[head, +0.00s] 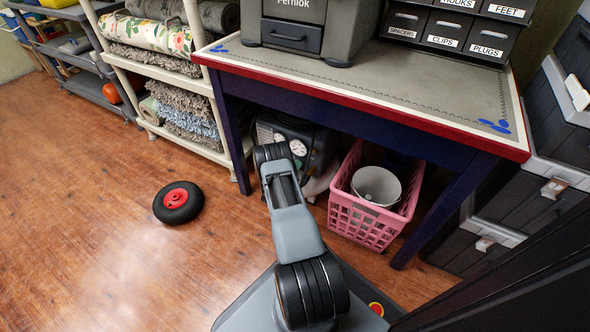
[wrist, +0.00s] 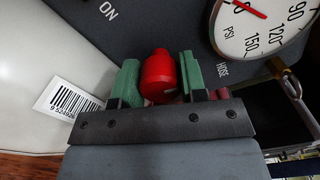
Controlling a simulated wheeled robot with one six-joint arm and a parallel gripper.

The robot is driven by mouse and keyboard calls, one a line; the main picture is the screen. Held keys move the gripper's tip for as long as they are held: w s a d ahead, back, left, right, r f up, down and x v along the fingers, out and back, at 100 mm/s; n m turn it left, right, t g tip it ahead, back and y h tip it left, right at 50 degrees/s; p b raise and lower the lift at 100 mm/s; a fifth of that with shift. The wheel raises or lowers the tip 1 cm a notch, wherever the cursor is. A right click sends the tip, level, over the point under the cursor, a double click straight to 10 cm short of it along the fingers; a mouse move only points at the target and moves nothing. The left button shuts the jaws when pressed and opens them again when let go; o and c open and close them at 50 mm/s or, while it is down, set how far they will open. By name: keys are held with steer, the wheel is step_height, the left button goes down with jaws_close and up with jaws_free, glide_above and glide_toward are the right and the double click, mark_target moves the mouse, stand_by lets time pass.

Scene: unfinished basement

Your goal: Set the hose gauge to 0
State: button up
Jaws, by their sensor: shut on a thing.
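In the wrist view, my gripper (wrist: 160,80) has its green fingers shut on a red knob (wrist: 158,76), one finger on each side. The knob sits on a dark panel marked ON and HOSE. A round white PSI gauge (wrist: 272,32) with a red needle (wrist: 248,9) is at the top right, cut by the frame edge; I can read 90, 120 and 150, but cannot tell the needle's exact reading. In the head view, the dark compressor (head: 322,140) with small white gauges stands under the workbench. My arm hides part of it and my gripper.
The workbench (head: 430,92) stands over the compressor, with dark legs on both sides. A pink basket (head: 365,222) holding a grey bucket (head: 377,184) is right of my arm. A black wheel with a red hub (head: 178,202) lies on the open wooden floor at left.

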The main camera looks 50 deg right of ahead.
steer(key=shift+n, duration=0.7)
steer(key=o, duration=0.9)
steer(key=shift+o, duration=0.2)
steer(key=p+v, duration=0.4)
steer(key=v, duration=0.9)
steer(key=shift+a, duration=0.4)
steer(key=shift+s, duration=0.1)
